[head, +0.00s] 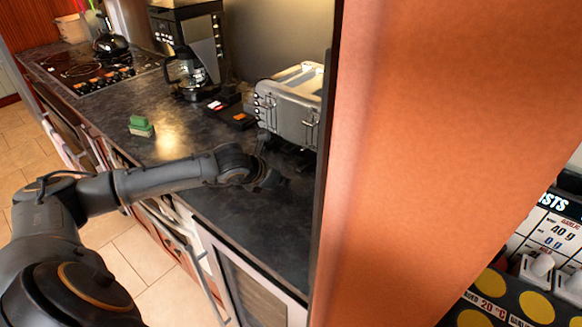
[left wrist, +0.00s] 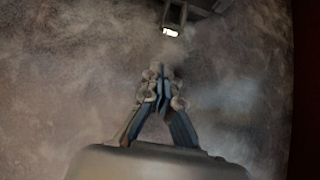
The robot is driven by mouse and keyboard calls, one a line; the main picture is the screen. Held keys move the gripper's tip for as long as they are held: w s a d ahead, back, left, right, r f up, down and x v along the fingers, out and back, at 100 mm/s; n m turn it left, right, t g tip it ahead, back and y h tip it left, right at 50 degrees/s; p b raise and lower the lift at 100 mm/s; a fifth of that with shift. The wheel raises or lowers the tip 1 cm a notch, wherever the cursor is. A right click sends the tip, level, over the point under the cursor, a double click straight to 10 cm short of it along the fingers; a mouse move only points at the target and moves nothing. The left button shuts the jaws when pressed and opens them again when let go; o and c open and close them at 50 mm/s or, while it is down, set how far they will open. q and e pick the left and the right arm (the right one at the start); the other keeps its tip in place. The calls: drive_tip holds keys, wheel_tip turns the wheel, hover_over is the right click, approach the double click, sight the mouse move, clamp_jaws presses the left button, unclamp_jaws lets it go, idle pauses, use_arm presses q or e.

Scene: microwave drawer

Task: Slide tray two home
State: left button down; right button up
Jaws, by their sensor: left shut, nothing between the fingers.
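No tray marked as two can be made out in either view. A silver toaster (head: 292,103) stands on the dark counter (head: 262,218), against the orange panel. My left gripper (head: 268,180) is low over the counter, just in front of the toaster, and small and dark in the head view. In the left wrist view my left gripper (left wrist: 160,72) is shut and empty, its fingertips pointing at a dark part (left wrist: 174,14) with a bright white end. A gap shows between them in the picture. My right gripper is not in view.
A coffee maker (head: 190,50) with a glass jug stands farther back. A green sponge (head: 141,126) lies on the counter. A tall orange panel (head: 440,120) blocks the right side. An oven-like front (head: 250,285) sits below the counter. The counter's front part is clear.

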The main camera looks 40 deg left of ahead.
sight(298, 168)
use_arm(q)
drive_tip(key=w, duration=0.1)
drive_tip(key=w+p, duration=0.1)
drive_tip(key=w, duration=0.1)
drive_tip(key=shift+w+d+r, duration=0.15)
drive_tip(key=shift+w+r, duration=0.05)
drive_tip(key=shift+w+f, duration=0.1)
drive_tip(key=shift+w, duration=0.15)
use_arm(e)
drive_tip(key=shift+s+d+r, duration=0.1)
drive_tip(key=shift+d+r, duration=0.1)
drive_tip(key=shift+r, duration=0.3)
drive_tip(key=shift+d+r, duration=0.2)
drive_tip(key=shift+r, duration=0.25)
use_arm(q)
drive_tip(key=shift+s, duration=0.1)
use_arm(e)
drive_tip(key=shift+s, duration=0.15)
use_arm(q)
drive_tip(key=shift+w+f+b, duration=0.15)
drive_tip(key=shift+w+b, duration=0.25)
drive_tip(key=shift+w+d+b, duration=0.15)
drive_tip(key=shift+w+b, duration=0.6)
drive_tip(key=shift+b, duration=0.1)
drive_tip(key=shift+r, duration=0.3)
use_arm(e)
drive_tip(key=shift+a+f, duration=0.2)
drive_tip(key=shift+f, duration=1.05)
